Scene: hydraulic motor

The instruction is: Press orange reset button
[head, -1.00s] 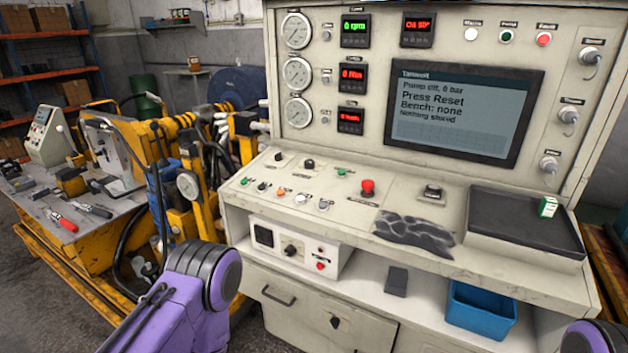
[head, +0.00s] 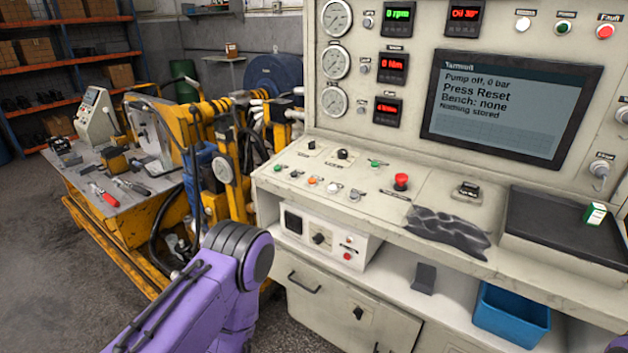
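The small orange button (head: 312,181) is in the front row of the control panel (head: 415,190), between a dark control and a white button (head: 333,187). Nothing touches it. The screen (head: 508,102) reads "Pump off, 0 bar", "Press Reset", "Bench: none" and "Nothing stored". My purple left arm shows at the bottom left, in front of and below the panel. Its gripper is not in view. A dark piece at the bottom right corner may be my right arm; the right gripper is not in view.
A red mushroom button (head: 401,181) stands up right of the small buttons. A dark crumpled cloth (head: 447,230) and a black tray (head: 570,237) with a green-and-white box (head: 595,213) lie further right. A blue bin (head: 510,316) sits below. A yellow machine (head: 215,170) stands left.

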